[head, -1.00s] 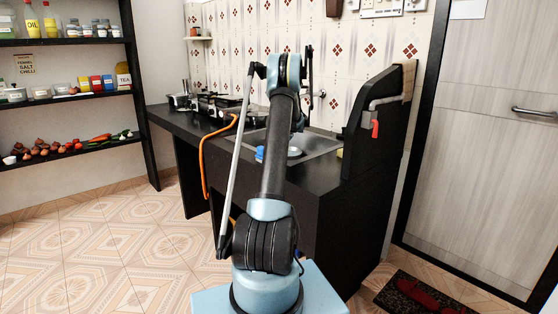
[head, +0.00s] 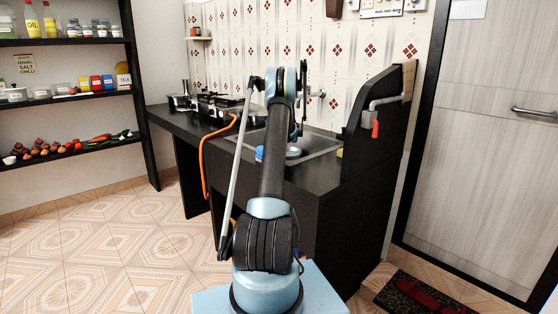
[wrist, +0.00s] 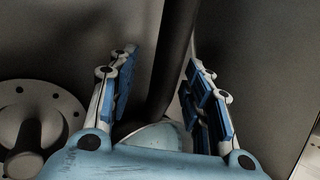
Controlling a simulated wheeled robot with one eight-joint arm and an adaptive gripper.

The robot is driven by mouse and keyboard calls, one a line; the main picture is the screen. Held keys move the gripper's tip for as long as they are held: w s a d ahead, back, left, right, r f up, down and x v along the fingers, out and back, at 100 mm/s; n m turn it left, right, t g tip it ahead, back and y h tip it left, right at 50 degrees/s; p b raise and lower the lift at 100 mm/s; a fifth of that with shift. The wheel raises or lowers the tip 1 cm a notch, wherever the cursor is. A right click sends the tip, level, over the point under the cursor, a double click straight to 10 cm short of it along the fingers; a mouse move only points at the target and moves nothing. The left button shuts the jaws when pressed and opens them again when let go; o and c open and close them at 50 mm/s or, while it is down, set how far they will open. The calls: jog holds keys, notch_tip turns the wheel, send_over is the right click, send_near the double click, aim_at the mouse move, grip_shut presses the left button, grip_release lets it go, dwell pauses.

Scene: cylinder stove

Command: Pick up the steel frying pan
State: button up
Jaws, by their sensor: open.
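My gripper (wrist: 161,58) is open in the wrist view, its blue-padded fingers apart. A dark, slim bar (wrist: 176,62) runs between the fingers, and I cannot tell whether it is the pan's handle. A pale rounded surface (wrist: 155,134) shows low between the fingers, partly hidden by the gripper body. A light round item (head: 293,152) shows at the sink beside the arm. I cannot clearly make out the steel frying pan.
A round flange with holes (wrist: 36,125) lies left of the gripper in the wrist view. A blue item (head: 260,153) is left of my arm. A gas stove (head: 213,103) with an orange hose (head: 203,155) stands on the black counter (head: 310,180). A tall black side panel (head: 368,130) bounds the right.

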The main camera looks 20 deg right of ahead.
grip_shut()
notch_tip(320, 180, up, 18)
jog(key=s+a, duration=0.3)
jog(key=s, duration=0.5)
jog(key=s+a, duration=0.4)
jog(key=s, duration=0.4)
jog(key=shift+s+a, duration=0.15)
jog(key=shift+a, duration=0.15)
jog(key=c, duration=0.9)
grip_release()
jog(key=shift+c, duration=0.2)
grip_shut()
